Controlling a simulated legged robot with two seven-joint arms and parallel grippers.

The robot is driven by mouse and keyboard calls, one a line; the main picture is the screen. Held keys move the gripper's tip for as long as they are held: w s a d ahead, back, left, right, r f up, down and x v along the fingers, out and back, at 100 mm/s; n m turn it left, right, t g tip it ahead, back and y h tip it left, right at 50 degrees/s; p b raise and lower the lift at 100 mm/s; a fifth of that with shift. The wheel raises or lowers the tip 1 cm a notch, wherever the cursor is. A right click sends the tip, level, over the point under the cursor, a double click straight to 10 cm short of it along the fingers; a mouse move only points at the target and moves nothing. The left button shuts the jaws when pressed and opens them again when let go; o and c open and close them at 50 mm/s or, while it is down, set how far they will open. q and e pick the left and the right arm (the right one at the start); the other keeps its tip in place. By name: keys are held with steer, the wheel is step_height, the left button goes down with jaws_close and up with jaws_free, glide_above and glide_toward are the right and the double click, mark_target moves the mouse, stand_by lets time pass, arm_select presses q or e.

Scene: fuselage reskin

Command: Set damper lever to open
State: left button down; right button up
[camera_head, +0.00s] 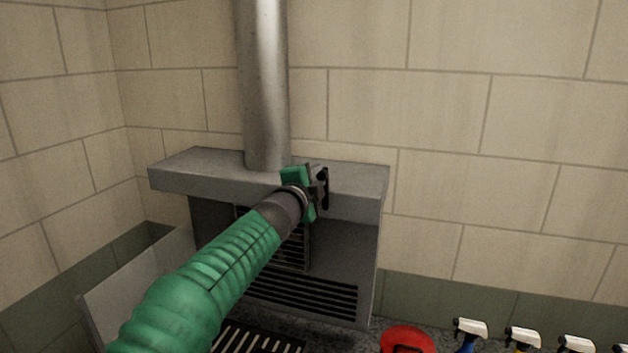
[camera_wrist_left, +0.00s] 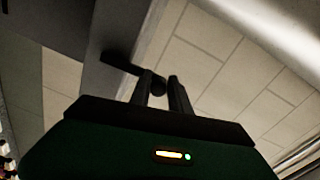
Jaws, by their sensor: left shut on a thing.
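The damper lever shows in the left wrist view as a dark flat bar (camera_wrist_left: 118,62) with a rounded end between my fingers. It sticks out beside the grey face of the hood. My left gripper (camera_head: 322,187) is at the front edge of the grey hood (camera_head: 220,178), right of the pipe. In the left wrist view my left gripper (camera_wrist_left: 162,84) is shut on the lever's end. In the head view the gripper hides most of the lever, so its angle is hard to tell there. My right gripper is not in view.
A metal pipe (camera_head: 263,85) rises from the hood along the tiled wall. Below are a slatted grille (camera_head: 300,292) and a slanted grey panel (camera_head: 140,290) at left. A red container (camera_head: 407,339) and several spray bottles (camera_head: 470,330) stand at the lower right.

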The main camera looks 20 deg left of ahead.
arm_select(q)
steer(key=shift+d+r, duration=0.1)
steer(key=shift+d, duration=0.05)
steer(key=c, duration=1.4)
jaws_free()
steer(key=shift+o, duration=1)
steer(key=shift+s+d, duration=0.1)
steer(key=shift+s, duration=0.15)
steer(key=s+b, duration=0.2)
steer(key=s, duration=1.4)
steer(key=shift+s+a+r, duration=0.15)
steer(key=shift+a+r, duration=0.1)
steer(key=shift+a, duration=0.1)
